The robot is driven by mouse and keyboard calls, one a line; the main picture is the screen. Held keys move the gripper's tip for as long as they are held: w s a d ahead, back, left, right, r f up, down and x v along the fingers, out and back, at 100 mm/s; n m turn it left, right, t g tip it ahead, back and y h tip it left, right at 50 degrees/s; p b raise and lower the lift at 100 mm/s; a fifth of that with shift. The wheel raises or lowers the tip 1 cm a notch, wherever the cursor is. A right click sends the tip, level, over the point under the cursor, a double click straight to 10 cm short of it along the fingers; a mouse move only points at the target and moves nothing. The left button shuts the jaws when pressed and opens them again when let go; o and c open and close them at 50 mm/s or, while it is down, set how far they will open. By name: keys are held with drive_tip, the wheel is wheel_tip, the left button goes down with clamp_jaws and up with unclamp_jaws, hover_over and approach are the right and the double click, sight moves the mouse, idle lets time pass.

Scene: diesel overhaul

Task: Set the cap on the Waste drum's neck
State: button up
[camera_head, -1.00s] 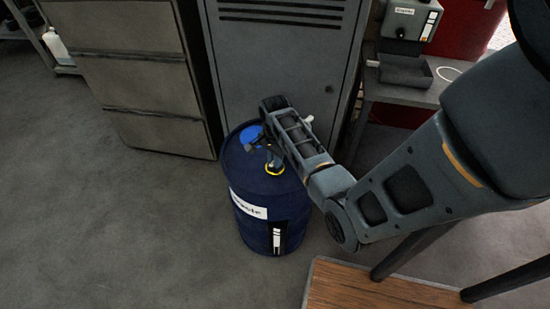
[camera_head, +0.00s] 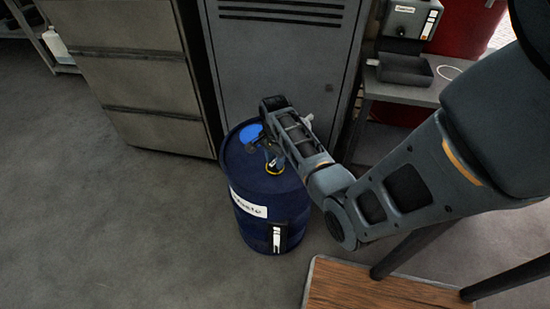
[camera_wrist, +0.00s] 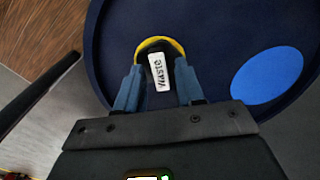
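The Waste drum (camera_head: 268,205) is a dark blue drum standing upright on the floor in front of a grey locker, with a white label on its side. Its top carries a yellow ring (camera_wrist: 178,48) around the neck and a bright blue disc (camera_wrist: 267,75). My gripper (camera_wrist: 159,72) points at the drum top, one finger on each side of a black cap (camera_wrist: 146,50) with a white WASTE label. The fingers appear closed on the cap. The cap covers the neck opening, lying within the yellow ring in the wrist view; whether it is seated or just above cannot be told.
A grey locker (camera_head: 275,65) stands behind the drum and a drawer cabinet (camera_head: 130,75) is at the left. A wooden-topped table (camera_head: 370,290) is close at the front right. A grey bench (camera_head: 385,95) with a tray is at the back right. The floor left of the drum is clear.

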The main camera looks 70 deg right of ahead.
drive_tip(key=shift+o, duration=0.6)
drive_tip(key=shift+r, duration=3.9)
